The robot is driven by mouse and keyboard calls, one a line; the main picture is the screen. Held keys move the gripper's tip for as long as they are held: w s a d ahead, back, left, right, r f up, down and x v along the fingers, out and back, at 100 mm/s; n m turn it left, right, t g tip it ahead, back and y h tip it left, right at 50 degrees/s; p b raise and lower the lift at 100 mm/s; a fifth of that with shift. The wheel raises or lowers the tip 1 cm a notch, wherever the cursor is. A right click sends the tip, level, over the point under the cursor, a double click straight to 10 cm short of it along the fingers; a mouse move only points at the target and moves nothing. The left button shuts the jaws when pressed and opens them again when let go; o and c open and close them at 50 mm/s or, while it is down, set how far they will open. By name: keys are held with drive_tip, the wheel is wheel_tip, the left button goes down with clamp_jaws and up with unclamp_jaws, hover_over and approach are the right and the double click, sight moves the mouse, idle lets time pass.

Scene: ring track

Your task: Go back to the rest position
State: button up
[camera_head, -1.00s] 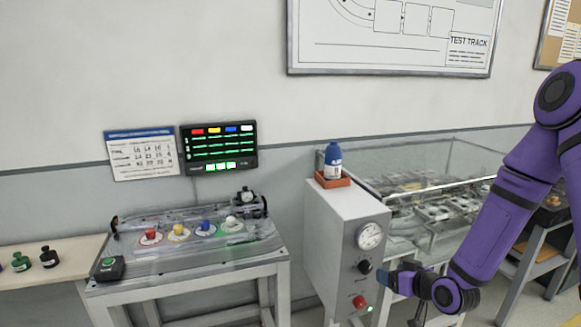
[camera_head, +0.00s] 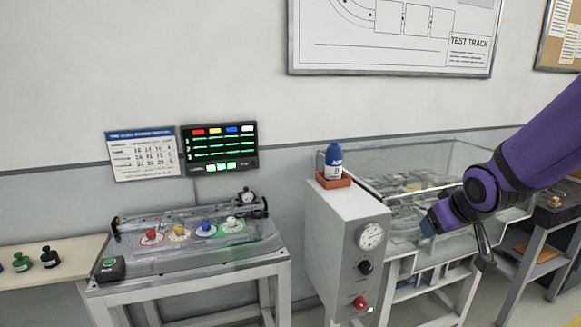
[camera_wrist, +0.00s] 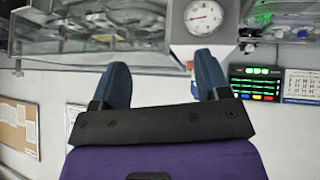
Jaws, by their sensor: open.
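My purple arm reaches in from the right in the head view. My gripper (camera_head: 428,226) is in front of the glass case and right of the grey gauge cabinet (camera_head: 333,245). In the wrist view my gripper (camera_wrist: 163,88) shows two blue fingers spread apart with nothing between them. The wrist view is upside down, with the cabinet's gauge (camera_wrist: 204,17) beyond the right finger.
A glass-covered case (camera_head: 450,160) stands behind my gripper. A blue bottle (camera_head: 333,160) sits in an orange tray (camera_head: 333,182) on the cabinet. A table with several coloured knobs (camera_head: 207,229) stands left, below a lit screen (camera_head: 219,147).

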drive_tip(key=s+r+m+g, duration=0.1)
drive_tip(key=s+r, duration=0.5)
drive_tip(key=s, duration=0.5)
drive_tip(key=s+a+r+m+g, duration=0.1)
drive_tip(key=s+r, duration=0.5)
drive_tip(key=s, duration=0.5)
drive_tip(key=shift+a+m+g, duration=0.3)
drive_tip(key=shift+m, duration=0.1)
